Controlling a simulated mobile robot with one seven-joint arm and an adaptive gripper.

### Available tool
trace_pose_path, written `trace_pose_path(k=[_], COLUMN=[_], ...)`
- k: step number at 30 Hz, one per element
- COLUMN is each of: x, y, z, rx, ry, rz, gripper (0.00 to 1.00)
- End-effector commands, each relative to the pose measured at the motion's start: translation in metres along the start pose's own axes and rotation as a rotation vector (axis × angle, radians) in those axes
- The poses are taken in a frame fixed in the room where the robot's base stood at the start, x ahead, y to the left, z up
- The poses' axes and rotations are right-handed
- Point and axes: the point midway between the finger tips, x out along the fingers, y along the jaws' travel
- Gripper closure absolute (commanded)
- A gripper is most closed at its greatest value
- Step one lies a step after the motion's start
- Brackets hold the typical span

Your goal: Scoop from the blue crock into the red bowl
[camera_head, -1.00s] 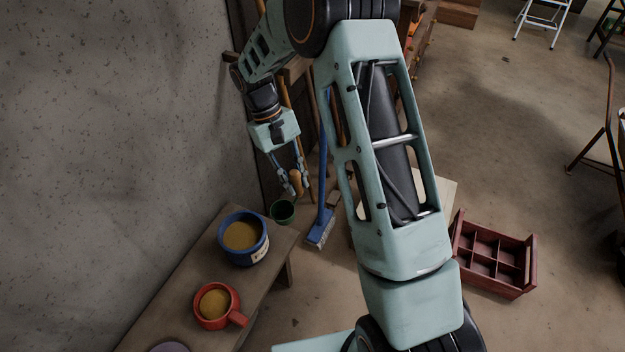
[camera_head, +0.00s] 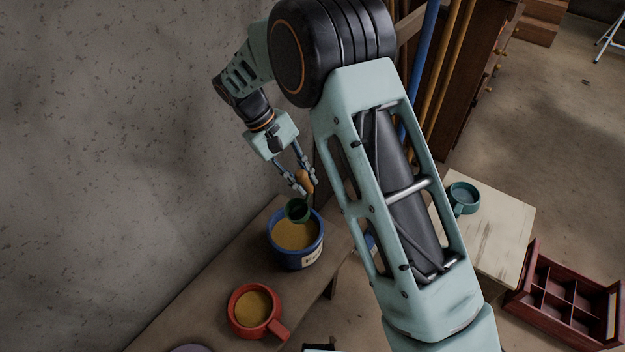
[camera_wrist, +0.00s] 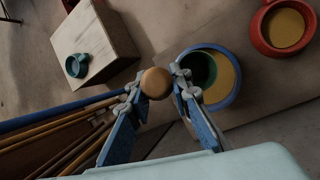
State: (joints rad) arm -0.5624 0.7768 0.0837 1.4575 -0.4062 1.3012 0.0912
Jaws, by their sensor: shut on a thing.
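The blue crock (camera_head: 296,259) stands on the bench, filled with a tan-yellow material. The red bowl (camera_head: 257,333), which has a handle, stands nearer on the same bench and also holds tan material. My gripper (camera_head: 304,185) is shut on the wooden handle of a green scoop (camera_head: 297,210). The scoop's cup is over the far rim of the crock; I cannot tell whether it touches the contents. In the wrist view, the round wooden handle end (camera_wrist: 156,83) sits between the fingers, and the green cup shows over the crock (camera_wrist: 232,92).
A concrete wall runs close along the left of the bench (camera_head: 198,301). A teal mug (camera_head: 463,196) stands on a pale table (camera_head: 515,215) at right. Long poles stand behind my arm.

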Motion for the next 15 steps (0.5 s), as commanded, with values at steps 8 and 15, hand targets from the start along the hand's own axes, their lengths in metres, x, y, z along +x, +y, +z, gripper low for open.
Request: trace_pose_path(k=[8, 15], x=[0.011, 0.031], y=[-0.004, -0.011], z=[-0.005, -0.013], rx=[-0.001, -0.001], ry=[0.0, 0.0], rz=[0.002, 0.001], gripper=[1.0, 1.0])
